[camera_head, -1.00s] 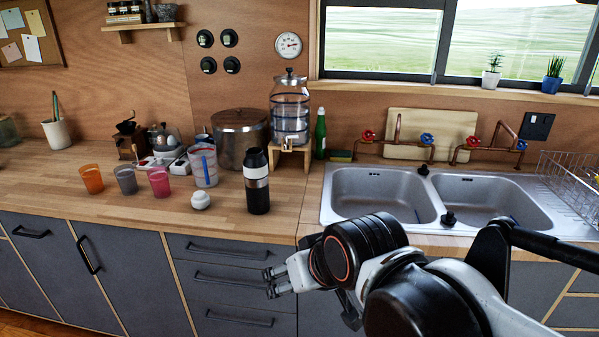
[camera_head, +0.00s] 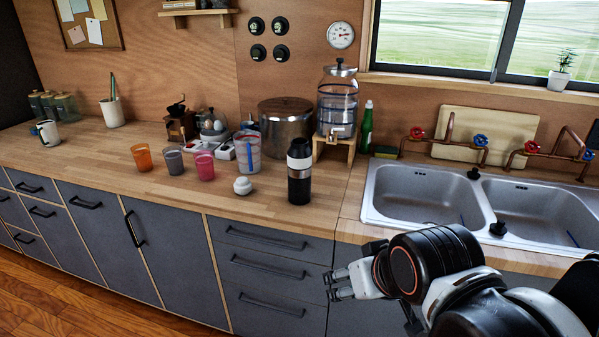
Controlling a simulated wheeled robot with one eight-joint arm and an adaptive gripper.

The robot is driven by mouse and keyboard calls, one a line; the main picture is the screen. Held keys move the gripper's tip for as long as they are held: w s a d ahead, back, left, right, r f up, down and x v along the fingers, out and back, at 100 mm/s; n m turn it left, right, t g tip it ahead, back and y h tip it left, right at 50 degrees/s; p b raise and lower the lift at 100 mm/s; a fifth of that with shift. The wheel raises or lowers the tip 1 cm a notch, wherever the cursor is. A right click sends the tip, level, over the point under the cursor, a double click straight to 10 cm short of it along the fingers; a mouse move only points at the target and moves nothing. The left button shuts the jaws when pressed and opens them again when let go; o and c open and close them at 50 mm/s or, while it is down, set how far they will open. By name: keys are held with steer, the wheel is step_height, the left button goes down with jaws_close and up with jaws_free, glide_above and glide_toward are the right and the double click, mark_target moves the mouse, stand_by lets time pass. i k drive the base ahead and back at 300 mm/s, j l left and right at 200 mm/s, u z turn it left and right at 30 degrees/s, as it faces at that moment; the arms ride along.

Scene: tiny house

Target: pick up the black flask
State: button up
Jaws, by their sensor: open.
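The black flask (camera_head: 299,173) stands upright on the wooden counter, left of the sink and close to the front edge. My gripper (camera_head: 333,284) is open and empty. It is in front of the drawers, lower than the counter top, and below and slightly right of the flask in the picture. It is apart from the flask, and nothing hides the flask.
A small white jar (camera_head: 242,186) stands just left of the flask. A clear pitcher (camera_head: 247,150), a pink cup (camera_head: 204,165), a steel pot (camera_head: 286,124) and a water dispenser (camera_head: 337,105) stand behind or left. The sink (camera_head: 425,190) is at right. The counter front is clear.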

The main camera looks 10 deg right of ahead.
mark_target(298, 155)
steer(key=i+l+u, duration=0.2)
steer(key=u, duration=0.2)
steer(key=i+l+u, duration=0.25)
steer(key=u, duration=0.15)
steer(key=k, duration=0.1)
steer(key=j+z, duration=0.05)
